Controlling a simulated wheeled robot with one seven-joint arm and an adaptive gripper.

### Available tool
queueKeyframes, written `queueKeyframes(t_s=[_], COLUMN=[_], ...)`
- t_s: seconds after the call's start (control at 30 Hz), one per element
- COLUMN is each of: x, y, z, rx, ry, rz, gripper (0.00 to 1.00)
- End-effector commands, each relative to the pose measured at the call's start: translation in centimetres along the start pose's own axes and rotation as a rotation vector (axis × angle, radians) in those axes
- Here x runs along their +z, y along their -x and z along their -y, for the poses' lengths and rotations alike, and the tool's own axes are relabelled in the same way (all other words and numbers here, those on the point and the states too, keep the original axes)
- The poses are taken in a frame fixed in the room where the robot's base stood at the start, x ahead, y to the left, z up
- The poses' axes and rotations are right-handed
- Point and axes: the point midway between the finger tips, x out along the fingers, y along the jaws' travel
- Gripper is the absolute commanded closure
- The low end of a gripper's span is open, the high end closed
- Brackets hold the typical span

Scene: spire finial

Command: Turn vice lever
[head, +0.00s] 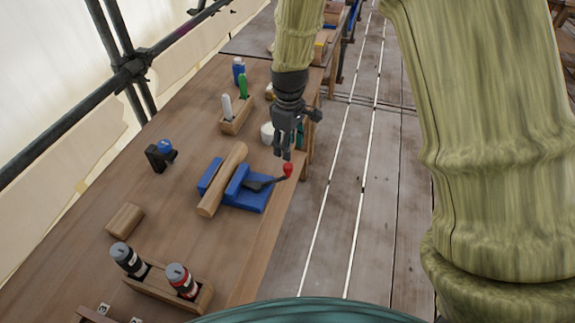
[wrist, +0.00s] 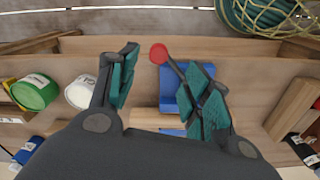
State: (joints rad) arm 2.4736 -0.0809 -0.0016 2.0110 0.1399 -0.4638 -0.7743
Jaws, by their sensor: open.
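The blue vice (head: 243,196) stands on the bench near its right edge, with a round wooden bar (head: 221,182) lying between its jaws. Its dark lever ends in a red knob (head: 288,169) that points to the right, out toward the bench edge. My gripper (head: 284,152) hangs pointing down just above and behind the knob. In the wrist view my gripper (wrist: 165,85) is open, and the red knob (wrist: 159,53) shows between the teal finger pads, nearer the tips. The blue vice (wrist: 173,95) is partly hidden behind the right finger. I cannot tell whether a finger touches the lever.
A wooden holder with two bottles (head: 165,289) stands at the front of the bench. A wooden block (head: 125,220) and a black item with a blue top (head: 160,155) lie to the left. A white tub (head: 268,132) and a rack with white and green items (head: 236,124) stand behind the vice.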

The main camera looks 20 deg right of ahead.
Motion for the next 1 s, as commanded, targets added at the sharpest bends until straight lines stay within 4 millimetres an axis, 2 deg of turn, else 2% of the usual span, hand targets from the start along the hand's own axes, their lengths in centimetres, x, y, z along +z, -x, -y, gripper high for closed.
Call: queueKeyframes(t_s=[0.1, 0.23, 1.0], x=[-0.4, -0.4, -0.3], y=[1.1, 0.6, -8.0], z=[-0.1, -0.1, -0.1], rx=[-0.002, -0.004, -0.004], ry=[0.016, 0.019, 0.017], rz=[0.000, 0.002, 0.001], gripper=[0.51, 0.51, 0.51])
